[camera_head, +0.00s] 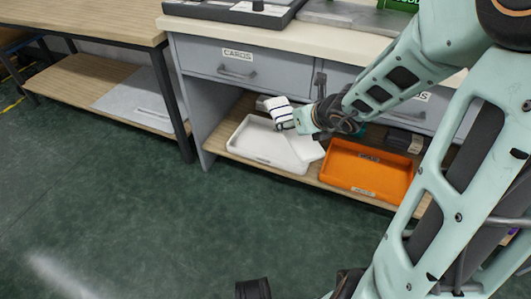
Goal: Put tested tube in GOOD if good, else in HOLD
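My gripper (284,119) reaches in from the right, below the drawers. It appears shut on a white tube with dark stripes (273,104), held over the back of the white tray. The fingers are small and partly hidden by the tube. The white tray (247,146) sits on the low wooden shelf and looks empty where it shows. An orange tray (365,172) stands beside it on the right and looks empty. Both trays have small labels that I cannot read, so I cannot tell which is GOOD or HOLD.
A drawer marked CARDS (221,60) and the worktop (290,36) overhang the shelf (222,134). A small dark box (402,140) lies behind the orange tray. A wooden table (75,18) stands at left. Part of a green panel (398,4) shows at top.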

